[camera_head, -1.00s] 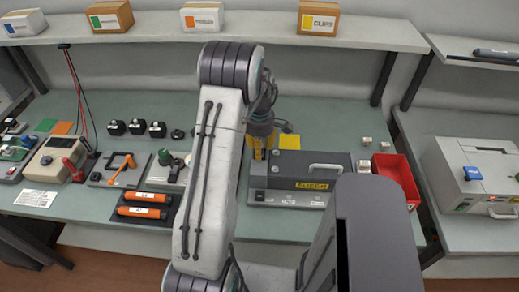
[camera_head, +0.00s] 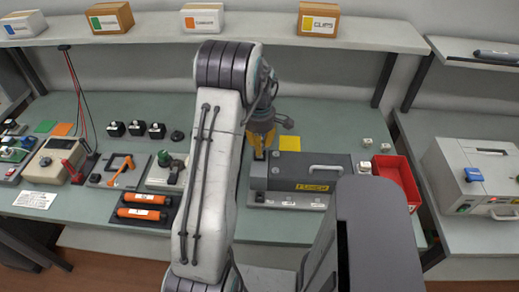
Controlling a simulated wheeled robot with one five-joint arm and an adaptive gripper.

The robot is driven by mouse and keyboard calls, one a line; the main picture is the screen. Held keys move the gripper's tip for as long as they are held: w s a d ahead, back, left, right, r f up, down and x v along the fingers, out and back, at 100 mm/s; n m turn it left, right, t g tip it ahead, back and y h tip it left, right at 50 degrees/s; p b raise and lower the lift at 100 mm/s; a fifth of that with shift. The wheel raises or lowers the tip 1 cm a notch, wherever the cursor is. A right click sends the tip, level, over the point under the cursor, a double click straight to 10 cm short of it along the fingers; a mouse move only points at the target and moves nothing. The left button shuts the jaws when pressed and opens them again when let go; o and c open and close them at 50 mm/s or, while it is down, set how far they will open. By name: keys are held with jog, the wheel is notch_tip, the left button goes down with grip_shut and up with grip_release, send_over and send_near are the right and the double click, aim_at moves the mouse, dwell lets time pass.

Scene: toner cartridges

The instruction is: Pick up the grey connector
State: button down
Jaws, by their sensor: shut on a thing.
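My gripper (camera_head: 262,149) has yellow fingers and hangs over the bench at the left end of a dark grey machine (camera_head: 301,171) with a yellow label and a handle. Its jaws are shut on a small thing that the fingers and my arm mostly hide. I cannot make out its shape or colour well. No grey connector shows clearly elsewhere on the bench. My arm crosses the middle of the view and hides the bench behind it.
A yellow square (camera_head: 290,143) lies behind the machine. A red bin (camera_head: 397,173) and two small white cubes (camera_head: 366,142) are to the right. Orange cylinders (camera_head: 144,205), a board with an orange handle (camera_head: 122,171) and several black blocks (camera_head: 137,128) are to the left. A shelf (camera_head: 250,28) runs above.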

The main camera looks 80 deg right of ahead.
jog(key=r, duration=0.1)
jog(key=s+r, duration=0.1)
jog(key=shift+a+r+b, duration=0.2)
jog(key=shift+r+b, duration=0.1)
jog(key=shift+b, duration=0.05)
jog(key=s+a+r+b, duration=0.1)
jog(key=s+a+r, duration=0.4)
jog(key=s+r, duration=0.2)
jog(key=shift+s, duration=1.25)
jog(key=shift+r+p, duration=1.05)
jog(key=shift+r, duration=0.3)
jog(key=shift+r+p, duration=1.75)
jog(key=shift+r, duration=0.15)
jog(key=shift+w+d+f, duration=0.1)
